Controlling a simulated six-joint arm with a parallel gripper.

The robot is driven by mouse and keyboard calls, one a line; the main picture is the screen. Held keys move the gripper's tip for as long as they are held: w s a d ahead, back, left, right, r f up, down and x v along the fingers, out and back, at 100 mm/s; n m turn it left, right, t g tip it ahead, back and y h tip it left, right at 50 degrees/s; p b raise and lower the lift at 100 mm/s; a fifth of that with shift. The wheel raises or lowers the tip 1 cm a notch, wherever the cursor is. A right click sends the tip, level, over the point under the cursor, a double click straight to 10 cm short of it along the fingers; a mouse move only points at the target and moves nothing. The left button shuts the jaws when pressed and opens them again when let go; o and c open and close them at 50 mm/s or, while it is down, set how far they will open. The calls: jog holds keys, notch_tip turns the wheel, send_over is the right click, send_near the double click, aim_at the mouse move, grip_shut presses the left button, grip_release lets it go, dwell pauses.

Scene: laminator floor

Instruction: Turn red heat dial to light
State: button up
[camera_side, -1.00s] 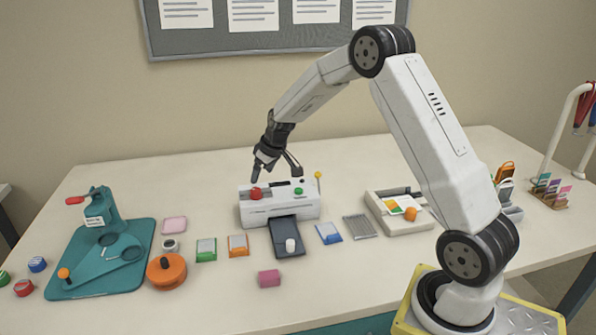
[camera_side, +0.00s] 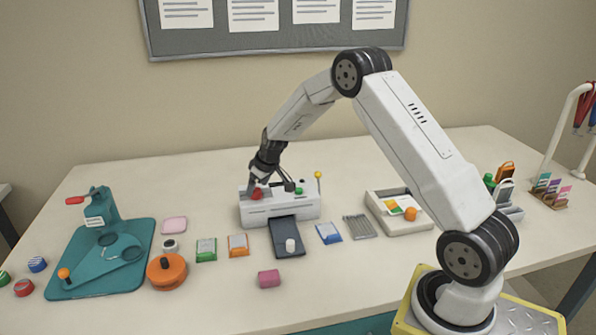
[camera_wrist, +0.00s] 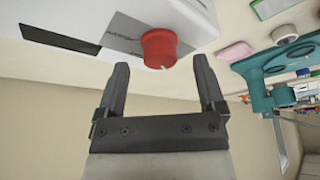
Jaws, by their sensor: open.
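The red heat dial (camera_side: 257,194) sits on the top left of the white laminator (camera_side: 283,209). In the wrist view the dial (camera_wrist: 159,48) is a red knob with a small pale mark at its lower edge, and printed labels beside it are too blurred to read. My gripper (camera_side: 262,184) is just above the dial in the side view, partly hiding it. In the wrist view my gripper (camera_wrist: 160,72) is open, its fingers spread to either side of the dial. The dial lies at or just past the fingertips, and I cannot tell whether they touch it.
A green button (camera_side: 299,191) and a yellow-tipped lever (camera_side: 318,176) are on the laminator's right. A dark tray (camera_side: 285,239) extends from its front with a white piece on it. A teal press (camera_side: 105,240) stands left. Small packets lie in front.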

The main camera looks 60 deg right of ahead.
jog(key=shift+x, duration=0.95)
grip_shut()
jog(key=shift+m+h, duration=0.4)
jog(key=shift+m, duration=0.4)
jog(key=shift+a+m+g+h, duration=0.1)
jog(key=shift+m+g+h, duration=0.4)
jog(key=shift+m, duration=1.7)
jog(key=shift+w+m+g+h, duration=0.1)
jog(key=shift+m+g+h, duration=0.35)
jog(key=shift+m, duration=0.95)
jog(key=shift+m+g+h, duration=0.15)
jog(key=shift+m+h, duration=0.5)
jog(key=shift+m, duration=0.75)
